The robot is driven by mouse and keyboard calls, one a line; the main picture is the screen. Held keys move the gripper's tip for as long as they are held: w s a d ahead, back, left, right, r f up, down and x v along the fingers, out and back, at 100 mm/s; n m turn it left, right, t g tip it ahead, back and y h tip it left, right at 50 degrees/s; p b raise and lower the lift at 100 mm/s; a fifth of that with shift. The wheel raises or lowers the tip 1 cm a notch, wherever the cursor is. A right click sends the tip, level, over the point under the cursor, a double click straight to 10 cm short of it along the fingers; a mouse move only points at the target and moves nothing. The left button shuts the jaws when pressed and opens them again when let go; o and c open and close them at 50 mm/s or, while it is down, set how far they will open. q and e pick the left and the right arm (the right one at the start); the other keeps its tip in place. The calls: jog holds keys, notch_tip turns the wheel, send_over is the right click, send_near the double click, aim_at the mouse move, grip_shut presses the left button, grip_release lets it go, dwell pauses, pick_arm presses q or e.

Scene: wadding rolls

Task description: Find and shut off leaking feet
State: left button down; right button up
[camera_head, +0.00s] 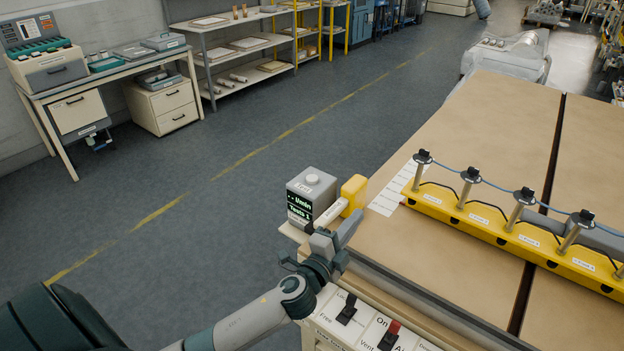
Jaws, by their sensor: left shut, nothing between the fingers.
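A yellow bar (510,236) lies across the brown-topped table (490,120) at the right. Several metal posts with black caps, such as the nearest-left one (421,170), stand along it, joined by a blue line. Small white labels mark the bar; their text is too small to read. The bar's right end is out of frame, and its underside is hidden. My left gripper (337,236) is shut and empty. It is at the table's near-left corner, in front of a grey box with a lit display (300,206), apart from the bar. My right gripper is not in view.
A yellow block (354,194) and a white piece (331,212) are beside the display box. A white panel (362,330) below my gripper has a black lever (347,310) and a red-topped lever (390,336). A striped white sheet (392,190) lies left of the bar. Floor left is clear.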

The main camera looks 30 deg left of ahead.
pick_arm(q)
jog(key=w+d+r+m+g+h, duration=0.3)
jog(key=w+r+m+h, duration=0.15)
jog(key=m, duration=0.75)
jog(key=w+d+r+m+g+h, duration=0.35)
jog(key=m+h, duration=0.25)
jog(key=m, duration=0.6)
jog(key=w+a+m+g+y, duration=0.1)
jog(key=a+y, duration=0.4)
jog(key=a, duration=0.9)
jog(key=w+a+f+m+g+y, duration=0.1)
jog(key=w+a+y, duration=0.4)
jog(key=a, duration=1)
jog(key=m+g+y, duration=0.1)
jog(key=m, duration=0.1)
jog(key=shift+w+m+p, duration=0.25)
jog(key=shift+m+p, duration=0.05)
jog(key=shift+m, duration=0.1)
jog(key=shift+f, duration=0.15)
